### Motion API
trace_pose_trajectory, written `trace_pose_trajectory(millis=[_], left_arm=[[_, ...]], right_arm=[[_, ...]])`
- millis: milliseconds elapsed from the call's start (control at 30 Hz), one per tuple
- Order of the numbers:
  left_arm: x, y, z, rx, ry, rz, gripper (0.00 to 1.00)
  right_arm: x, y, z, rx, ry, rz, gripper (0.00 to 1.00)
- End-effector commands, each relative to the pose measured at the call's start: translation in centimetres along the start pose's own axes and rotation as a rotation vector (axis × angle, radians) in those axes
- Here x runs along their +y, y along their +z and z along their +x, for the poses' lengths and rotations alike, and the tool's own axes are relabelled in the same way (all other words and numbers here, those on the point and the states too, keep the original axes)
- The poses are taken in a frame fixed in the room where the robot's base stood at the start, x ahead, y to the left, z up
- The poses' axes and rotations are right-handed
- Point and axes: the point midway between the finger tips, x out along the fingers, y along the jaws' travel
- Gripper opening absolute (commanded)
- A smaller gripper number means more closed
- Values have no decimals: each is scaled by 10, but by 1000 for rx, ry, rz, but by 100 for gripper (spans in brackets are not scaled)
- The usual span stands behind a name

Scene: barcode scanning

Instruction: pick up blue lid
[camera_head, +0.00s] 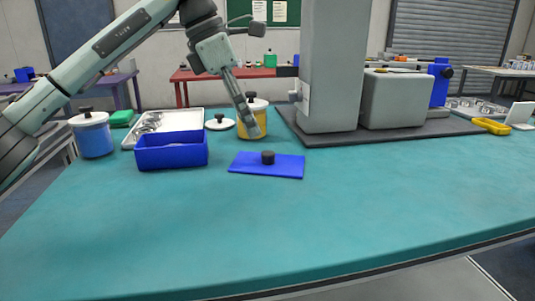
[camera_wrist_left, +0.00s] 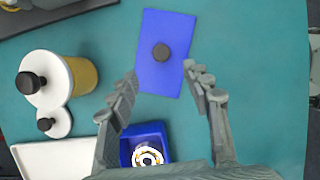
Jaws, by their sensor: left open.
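The blue lid (camera_head: 285,167) is a flat blue rectangle with a round dark knob on top. It lies flat on the teal table. It also shows in the left wrist view (camera_wrist_left: 165,26), beyond the fingertips and roughly between them. My left gripper (camera_head: 252,127) is above the table, behind and to the left of the lid in the head view. In the wrist view the left gripper (camera_wrist_left: 160,78) has its fingers spread apart with nothing between them. An open blue box (camera_head: 172,155) stands left of the lid and appears in the wrist view (camera_wrist_left: 128,143) with a ring-like metal part inside.
A yellow canister with a white lid (camera_head: 253,118) stands close behind my left gripper. A small white lid (camera_head: 219,122) and a white tray (camera_head: 182,121) lie nearby. A blue canister (camera_head: 94,138) is at the left. A large grey machine (camera_head: 335,70) stands behind. The table front is clear.

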Motion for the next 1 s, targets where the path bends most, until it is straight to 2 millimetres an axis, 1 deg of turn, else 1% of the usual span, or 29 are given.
trace_pose_trajectory(millis=[100,333,500,600,833,867,1000], left_arm=[[-1,0,14,2,-3,1,49],[0,4,34,0,-3,2,49],[0,7,60,0,-5,1,49],[0,7,72,-1,-3,1,49],[1,7,75,-1,-1,2,49],[1,7,75,-1,-1,2,47],[1,7,75,-1,-1,2,29]], right_arm=[[0,1,1,-1,-1,0,48],[-1,2,4,-3,-3,0,48],[-3,6,13,-7,-9,1,48],[-4,6,14,-7,-10,1,48],[-4,7,16,-9,-11,1,48],[-4,7,16,-9,-11,1,48],[-4,7,16,-9,-11,0,48]])
